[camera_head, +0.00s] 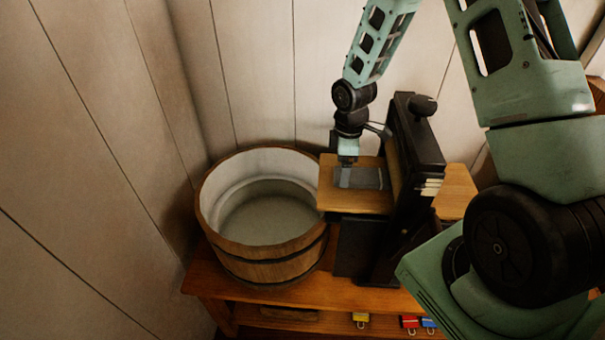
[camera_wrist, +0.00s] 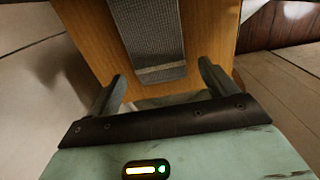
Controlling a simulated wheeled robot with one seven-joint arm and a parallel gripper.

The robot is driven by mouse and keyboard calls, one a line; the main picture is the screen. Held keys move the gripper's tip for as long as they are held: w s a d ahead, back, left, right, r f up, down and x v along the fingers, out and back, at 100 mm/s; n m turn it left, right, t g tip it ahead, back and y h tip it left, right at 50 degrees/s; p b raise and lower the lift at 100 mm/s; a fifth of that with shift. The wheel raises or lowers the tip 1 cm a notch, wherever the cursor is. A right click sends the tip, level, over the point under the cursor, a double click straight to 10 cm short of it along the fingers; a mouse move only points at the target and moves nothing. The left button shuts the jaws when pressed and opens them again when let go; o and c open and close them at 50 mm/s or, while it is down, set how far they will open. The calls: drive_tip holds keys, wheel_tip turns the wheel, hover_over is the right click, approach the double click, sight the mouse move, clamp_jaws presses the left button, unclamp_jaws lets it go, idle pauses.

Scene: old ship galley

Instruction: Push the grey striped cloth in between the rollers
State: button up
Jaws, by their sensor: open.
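The grey striped cloth (camera_head: 372,178) lies flat on the wooden feed board (camera_head: 345,204) of a dark upright wringer (camera_head: 418,150). In the wrist view the cloth (camera_wrist: 152,35) runs away up the board (camera_wrist: 205,35), its near end close to my fingertips. My gripper (camera_head: 347,162) is over the left part of the cloth, pointing down. The wrist view shows my gripper (camera_wrist: 161,70) open, one finger on each side of the cloth's near end, with nothing gripped. Whether the fingers touch the board cannot be told. The rollers are mostly hidden by the wringer's frame.
A round wooden tub (camera_head: 262,262) stands directly left of the feed board. A second board (camera_head: 457,190) sticks out right of the wringer. All stand on a wooden bench (camera_head: 215,285) against panelled walls. Red, blue and yellow clips (camera_head: 409,322) are on the shelf below.

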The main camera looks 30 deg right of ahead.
wheel_tip(320, 180, up, 8)
drive_tip(key=m, duration=0.1)
drive_tip(key=f, duration=0.3)
drive_tip(key=f+p, duration=0.1)
drive_tip(key=f, duration=0.6)
drive_tip(key=shift+w+a, duration=0.35)
drive_tip(key=shift+a, duration=0.05)
drive_tip(key=shift+w+r, duration=0.15)
drive_tip(key=shift+r, duration=0.1)
wheel_tip(320, 180, up, 17)
drive_tip(key=b, duration=0.3)
drive_tip(key=s+a+m+b, duration=0.1)
drive_tip(key=s+a, duration=0.6)
drive_tip(key=a, duration=0.3)
drive_tip(key=s+a+b, duration=0.2)
drive_tip(key=s+a, duration=0.4)
drive_tip(key=a, duration=0.3)
drive_tip(key=s+a+f+m+b, duration=0.1)
drive_tip(key=s+a, duration=0.4)
drive_tip(key=s, duration=0.7)
drive_tip(key=shift+a+y, duration=0.15)
drive_tip(key=shift+y, duration=0.15)
